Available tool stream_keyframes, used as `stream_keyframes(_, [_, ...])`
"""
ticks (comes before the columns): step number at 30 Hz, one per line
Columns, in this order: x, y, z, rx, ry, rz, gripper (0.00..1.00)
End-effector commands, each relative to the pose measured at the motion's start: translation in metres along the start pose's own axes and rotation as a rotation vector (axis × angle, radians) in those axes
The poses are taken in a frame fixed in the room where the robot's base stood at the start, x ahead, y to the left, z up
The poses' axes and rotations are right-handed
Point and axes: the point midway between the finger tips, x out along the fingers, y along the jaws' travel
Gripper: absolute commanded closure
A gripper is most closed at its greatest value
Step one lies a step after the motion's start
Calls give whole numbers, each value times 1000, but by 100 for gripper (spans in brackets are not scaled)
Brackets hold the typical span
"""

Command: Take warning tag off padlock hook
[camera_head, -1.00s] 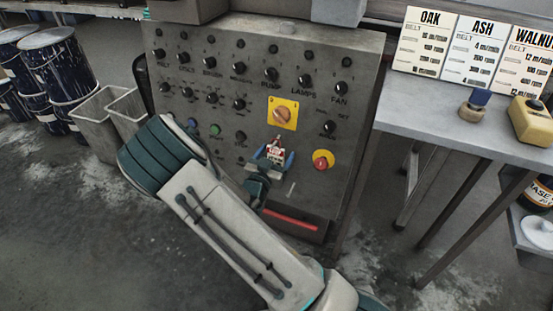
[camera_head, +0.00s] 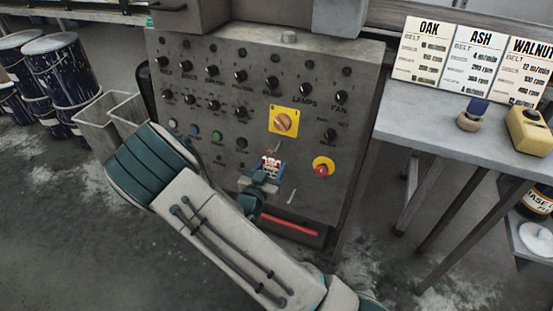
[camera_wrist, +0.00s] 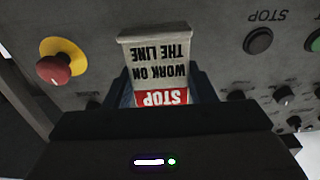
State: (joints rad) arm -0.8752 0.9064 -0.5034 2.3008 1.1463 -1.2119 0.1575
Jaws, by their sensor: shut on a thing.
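The warning tag (camera_head: 271,161) is a small white and red card in front of the control panel (camera_head: 352,110), below the yellow-backed rotary switch (camera_head: 284,121). My gripper (camera_head: 267,173) is shut on it. In the wrist view, the tag (camera_wrist: 158,55) reads upside down "STOP", "WORK ON THE LINE" and sits between the dark fingers of my gripper (camera_wrist: 168,90). A thin piece shows just above the tag in the head view, perhaps the padlock hook. I cannot tell whether the tag still touches the hook.
A red emergency button (camera_head: 322,167) on a yellow ring is right of the tag. Black knobs cover the panel above. A red strip (camera_head: 291,225) lies in a low ledge. A table (camera_head: 400,115) with speed cards (camera_head: 424,50) stands at right, bins (camera_head: 95,122) at left.

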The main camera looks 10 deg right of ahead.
Motion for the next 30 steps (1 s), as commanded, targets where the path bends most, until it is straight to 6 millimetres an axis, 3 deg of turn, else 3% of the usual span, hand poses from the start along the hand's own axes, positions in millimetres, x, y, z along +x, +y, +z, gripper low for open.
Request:
stream_keyframes(9, [-85, 0, -3, -3, -1, -4, 72])
stream_keyframes(15, [-123, 0, -2, -1, 0, -1, 72])
stream_keyframes(21, [-140, 1, -3, 0, 2, 1, 72])
stream_keyframes(30, [-142, 1, -14, 0, 2, 2, 72])
